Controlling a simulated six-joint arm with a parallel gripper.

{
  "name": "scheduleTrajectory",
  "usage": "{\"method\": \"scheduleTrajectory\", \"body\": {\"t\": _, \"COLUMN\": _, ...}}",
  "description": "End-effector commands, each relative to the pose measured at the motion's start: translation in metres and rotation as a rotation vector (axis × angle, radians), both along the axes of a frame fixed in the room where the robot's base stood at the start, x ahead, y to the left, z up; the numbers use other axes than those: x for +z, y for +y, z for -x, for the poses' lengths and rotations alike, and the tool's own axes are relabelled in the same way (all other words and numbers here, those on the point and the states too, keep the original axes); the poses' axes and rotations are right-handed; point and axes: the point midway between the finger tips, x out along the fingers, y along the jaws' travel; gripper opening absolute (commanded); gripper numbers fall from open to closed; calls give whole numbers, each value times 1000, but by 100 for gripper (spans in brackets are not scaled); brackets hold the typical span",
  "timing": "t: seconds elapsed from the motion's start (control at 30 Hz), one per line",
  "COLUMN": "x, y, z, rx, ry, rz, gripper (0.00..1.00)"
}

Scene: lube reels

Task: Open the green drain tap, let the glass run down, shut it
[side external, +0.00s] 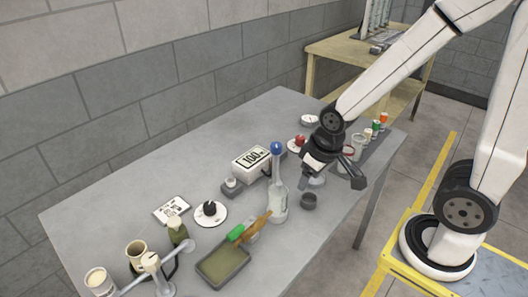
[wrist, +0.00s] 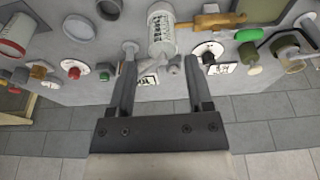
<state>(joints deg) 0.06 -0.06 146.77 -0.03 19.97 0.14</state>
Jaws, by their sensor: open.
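The green tap handle (side external: 236,232) sits on a brass-coloured tap (side external: 260,222) low beside a clear upright glass (side external: 278,200) with a blue ball on top. The green handle also shows in the wrist view (wrist: 249,34), right of the glass (wrist: 162,32). An olive tray (side external: 222,266) lies by the tap. My gripper (side external: 331,181) is open and empty, to the right of the glass in the side view and apart from the tap. The liquid level is too small to tell.
A white display box (side external: 251,158) stands behind the glass. A small grey cup (side external: 309,201) is just right of the glass. A black knob on a white disc (side external: 210,210), a red knob (side external: 299,141) and several small bottles crowd the table. The table's front right is clear.

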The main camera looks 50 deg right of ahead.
Motion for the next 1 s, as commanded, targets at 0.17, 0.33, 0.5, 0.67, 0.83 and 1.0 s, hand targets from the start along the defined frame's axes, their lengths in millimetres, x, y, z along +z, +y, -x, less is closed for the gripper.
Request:
{"method": "scheduleTrajectory", "body": {"t": 0.17, "x": 0, "y": 0, "z": 0, "rx": 2, "ry": 1, "rz": 0, "gripper": 66}}
{"method": "scheduleTrajectory", "body": {"t": 0.33, "x": 0, "y": 1, "z": -1, "rx": 3, "ry": 2, "rz": 0, "gripper": 21}}
{"method": "scheduleTrajectory", "body": {"t": 0.5, "x": 2, "y": 4, "z": -8, "rx": 4, "ry": 14, "rz": -3, "gripper": 0}}
{"method": "scheduleTrajectory", "body": {"t": 0.67, "x": 4, "y": 10, "z": -23, "rx": 4, "ry": 43, "rz": -8, "gripper": 0}}
{"method": "scheduleTrajectory", "body": {"t": 0.83, "x": 8, "y": 23, "z": -47, "rx": 3, "ry": 89, "rz": -16, "gripper": 0}}
{"method": "scheduleTrajectory", "body": {"t": 1.0, "x": 13, "y": 39, "z": -73, "rx": 2, "ry": 144, "rz": -23, "gripper": 0}}
